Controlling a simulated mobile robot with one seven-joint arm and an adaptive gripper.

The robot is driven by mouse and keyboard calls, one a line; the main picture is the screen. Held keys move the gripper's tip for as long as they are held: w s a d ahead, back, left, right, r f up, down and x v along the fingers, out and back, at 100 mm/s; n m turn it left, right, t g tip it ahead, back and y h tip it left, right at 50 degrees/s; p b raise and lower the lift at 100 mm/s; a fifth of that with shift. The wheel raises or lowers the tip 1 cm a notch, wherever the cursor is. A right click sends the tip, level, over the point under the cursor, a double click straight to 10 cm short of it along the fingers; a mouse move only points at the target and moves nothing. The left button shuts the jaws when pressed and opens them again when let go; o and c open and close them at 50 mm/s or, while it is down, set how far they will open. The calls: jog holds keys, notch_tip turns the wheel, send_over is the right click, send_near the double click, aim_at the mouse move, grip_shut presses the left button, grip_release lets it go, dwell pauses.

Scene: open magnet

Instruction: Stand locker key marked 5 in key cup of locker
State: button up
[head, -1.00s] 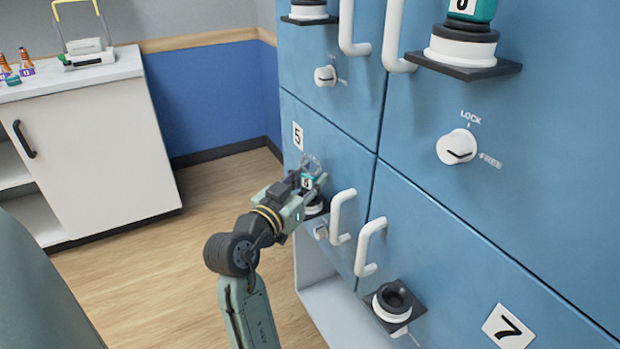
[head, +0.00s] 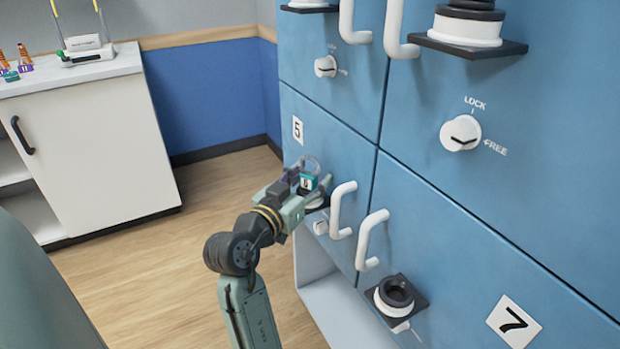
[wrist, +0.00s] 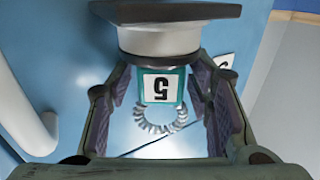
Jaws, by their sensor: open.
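The key marked 5 (head: 308,183) is a teal tag with a white label and a clear coil loop. It stands upright at the key cup (head: 318,203) on the door of locker 5 (head: 345,165). In the wrist view the key (wrist: 160,88) appears upside down, against the white cup wall (wrist: 160,42); its lower end is hidden behind that wall. My gripper (head: 304,190) is open around the key. In the wrist view its fingers (wrist: 160,98) stand on both sides of the tag, with gaps showing.
A white door handle (head: 342,208) stands just right of my gripper, and another (head: 369,240) beyond it. Locker 7's cup (head: 396,291) is empty. Lock knobs (head: 460,133) and shelf-mounted cups stick out above. A white cabinet (head: 95,140) stands at the left; the floor between is clear.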

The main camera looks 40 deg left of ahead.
jog(key=shift+o, duration=0.2)
jog(key=s+d, duration=0.1)
jog(key=s, duration=1.1)
jog(key=shift+d, duration=0.3)
